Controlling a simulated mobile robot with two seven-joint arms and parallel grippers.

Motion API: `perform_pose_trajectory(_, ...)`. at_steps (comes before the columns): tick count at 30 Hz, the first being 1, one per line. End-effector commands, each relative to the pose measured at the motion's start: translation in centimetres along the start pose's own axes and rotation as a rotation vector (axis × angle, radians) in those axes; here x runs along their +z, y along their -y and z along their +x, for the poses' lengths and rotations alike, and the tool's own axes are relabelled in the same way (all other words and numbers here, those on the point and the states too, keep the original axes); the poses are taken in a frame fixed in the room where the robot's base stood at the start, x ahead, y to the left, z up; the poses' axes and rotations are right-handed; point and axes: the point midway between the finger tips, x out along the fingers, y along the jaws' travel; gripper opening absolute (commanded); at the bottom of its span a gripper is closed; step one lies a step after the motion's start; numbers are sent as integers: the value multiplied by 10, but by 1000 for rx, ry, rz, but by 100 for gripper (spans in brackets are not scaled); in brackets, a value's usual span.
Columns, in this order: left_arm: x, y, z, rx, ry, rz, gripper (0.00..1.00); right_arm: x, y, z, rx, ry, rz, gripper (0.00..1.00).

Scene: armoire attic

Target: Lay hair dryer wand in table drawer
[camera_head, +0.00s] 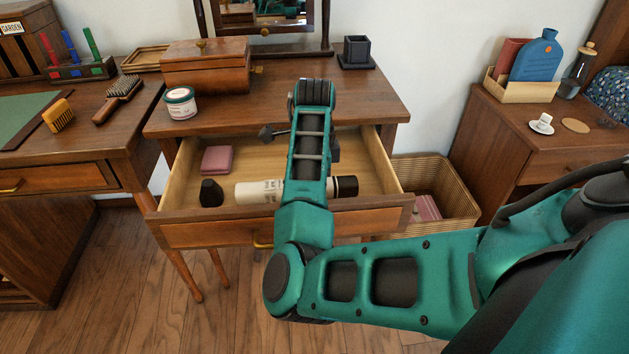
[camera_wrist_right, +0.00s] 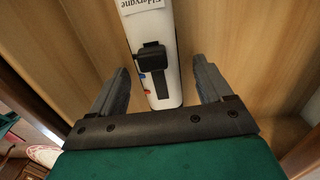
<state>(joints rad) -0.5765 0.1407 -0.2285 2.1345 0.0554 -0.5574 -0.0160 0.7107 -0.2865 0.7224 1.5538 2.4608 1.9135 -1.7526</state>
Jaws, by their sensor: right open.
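The hair dryer wand (camera_head: 258,191), a white cylinder with a black end, lies crosswise inside the open table drawer (camera_head: 282,235), near its front wall. My right arm hides its middle. In the right wrist view, the wand (camera_wrist_right: 148,28) shows a printed label and a black switch, and its end lies between the fingers. My right gripper (camera_wrist_right: 162,80) is open, with a finger on each side of the wand and visible gaps. In the head view, the right gripper is over the drawer, largely hidden by its own arm. My left gripper is not in view.
A black object (camera_head: 211,193) and a pink box (camera_head: 217,160) are also in the drawer. A wooden box (camera_head: 205,70), a white jar (camera_head: 180,103) and a mirror stand on the table. A wicker basket (camera_head: 437,180) stands right of the drawer.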

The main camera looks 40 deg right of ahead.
Motion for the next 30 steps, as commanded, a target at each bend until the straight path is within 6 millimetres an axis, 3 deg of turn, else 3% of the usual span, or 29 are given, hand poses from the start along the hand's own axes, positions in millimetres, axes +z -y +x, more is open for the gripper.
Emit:
perform_pose_trajectory(5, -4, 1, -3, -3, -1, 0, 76, 0, 0, -16, -2, 1, 0, 79)
perform_pose_trajectory(18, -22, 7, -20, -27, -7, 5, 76, 1, 0, -110, -4, 5, 0, 79)
perform_pose_trajectory(24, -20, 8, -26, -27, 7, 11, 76, 1, 0, -128, -3, 2, -1, 79)
perform_pose_trajectory(30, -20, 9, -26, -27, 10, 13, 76, 0, 0, -130, -1, 1, 0, 79)
